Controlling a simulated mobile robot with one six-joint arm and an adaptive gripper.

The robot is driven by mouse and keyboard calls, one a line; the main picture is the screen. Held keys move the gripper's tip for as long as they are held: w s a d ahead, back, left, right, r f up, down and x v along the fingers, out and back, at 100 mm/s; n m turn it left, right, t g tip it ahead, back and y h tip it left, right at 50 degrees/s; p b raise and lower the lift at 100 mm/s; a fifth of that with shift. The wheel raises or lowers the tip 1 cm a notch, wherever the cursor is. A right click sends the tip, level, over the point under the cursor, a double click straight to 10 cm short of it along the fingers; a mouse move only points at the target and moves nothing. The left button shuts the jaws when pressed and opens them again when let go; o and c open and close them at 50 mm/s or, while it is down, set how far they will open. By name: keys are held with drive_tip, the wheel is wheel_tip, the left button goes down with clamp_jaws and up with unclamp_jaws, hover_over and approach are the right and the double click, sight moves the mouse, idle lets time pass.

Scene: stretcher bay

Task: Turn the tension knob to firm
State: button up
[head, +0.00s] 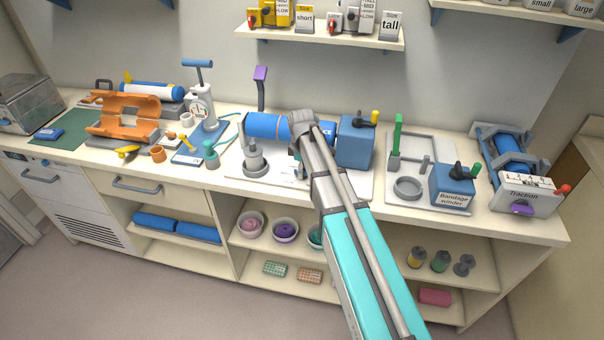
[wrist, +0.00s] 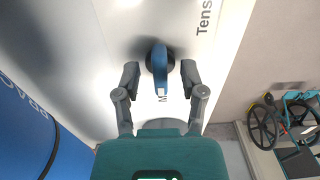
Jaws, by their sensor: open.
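The tension knob (wrist: 160,62) is a blue bar-shaped grip on a dark round base, set in a pale panel in the wrist view. A partly cut-off label (wrist: 205,16) reading "Tens" is beside it. My gripper (wrist: 159,72) is open, with one finger on each side of the knob and a visible gap on both sides. In the head view my arm hides the knob and most of my gripper.
A blue cylinder (wrist: 25,125) lettered "PRAC" lies close on the left in the wrist view. In the head view, a blue block (head: 355,145) stands right of my arm, and a bandage winder (head: 452,185) farther right. A wheelchair (wrist: 290,122) shows beyond the panel.

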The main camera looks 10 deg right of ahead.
drive_tip(key=shift+f, duration=0.15)
clamp_jaws()
idle(0.4)
drive_tip(key=shift+m, duration=0.4)
drive_tip(key=m, duration=1.1)
drive_tip(key=shift+s+a, duration=0.1)
drive_tip(key=shift+a, duration=0.05)
idle(0.3)
